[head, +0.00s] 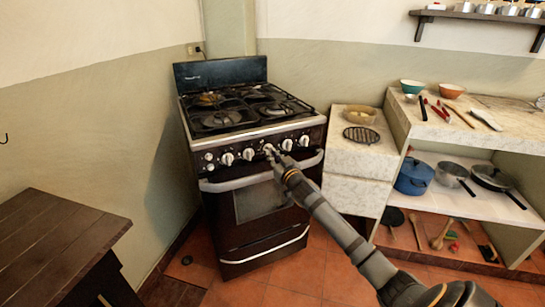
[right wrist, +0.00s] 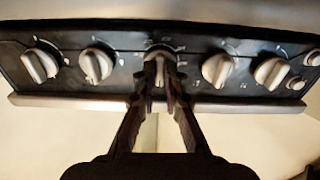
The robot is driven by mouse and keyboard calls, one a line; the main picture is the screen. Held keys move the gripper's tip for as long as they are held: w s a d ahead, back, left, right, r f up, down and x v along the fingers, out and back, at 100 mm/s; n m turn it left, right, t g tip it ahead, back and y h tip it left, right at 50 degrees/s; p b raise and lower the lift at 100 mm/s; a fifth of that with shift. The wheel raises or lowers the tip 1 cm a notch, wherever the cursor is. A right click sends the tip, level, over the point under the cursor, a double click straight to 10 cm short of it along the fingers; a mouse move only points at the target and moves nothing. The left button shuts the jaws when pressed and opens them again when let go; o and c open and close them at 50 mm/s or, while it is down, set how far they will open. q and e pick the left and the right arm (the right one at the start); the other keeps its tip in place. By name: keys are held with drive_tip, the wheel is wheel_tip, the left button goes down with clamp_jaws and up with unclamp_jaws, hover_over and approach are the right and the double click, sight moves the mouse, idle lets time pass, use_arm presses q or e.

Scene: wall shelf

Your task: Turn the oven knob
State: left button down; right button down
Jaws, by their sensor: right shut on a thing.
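The black oven stove (head: 262,200) stands against the wall in the head view, with a row of several pale knobs along its front panel. My right gripper (head: 270,155) reaches up to the panel from the lower right. In the right wrist view my right gripper (right wrist: 160,80) is shut on the middle knob (right wrist: 160,52), one finger on each side of it. The fingers hide part of this knob. Other knobs (right wrist: 97,64) sit apart on both sides, clear of the fingers. My left gripper is not in view.
The oven handle bar (head: 240,183) runs just below the knobs. A marble counter (head: 361,150) with a bowl and a black grate stands right of the stove. A shelf unit (head: 470,157) holds pots and bowls. A dark wooden table (head: 50,235) is at lower left.

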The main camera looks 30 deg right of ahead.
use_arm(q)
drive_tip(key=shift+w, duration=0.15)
use_arm(e)
drive_tip(key=shift+f, duration=0.2)
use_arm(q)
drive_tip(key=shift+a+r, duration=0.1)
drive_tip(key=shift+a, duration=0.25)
use_arm(e)
drive_tip(key=c, duration=1.4)
unclamp_jaws()
drive_tip(key=shift+r, duration=0.1)
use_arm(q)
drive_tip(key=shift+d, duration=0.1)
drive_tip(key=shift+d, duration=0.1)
use_arm(e)
drive_tip(key=shift+s+a, duration=0.35)
drive_tip(key=shift+s, duration=1.65)
drive_tip(key=shift+s+a, duration=0.3)
drive_tip(key=shift+s, duration=1.65)
drive_tip(key=shift+s+a, duration=0.35)
drive_tip(key=shift+s, duration=1.65)
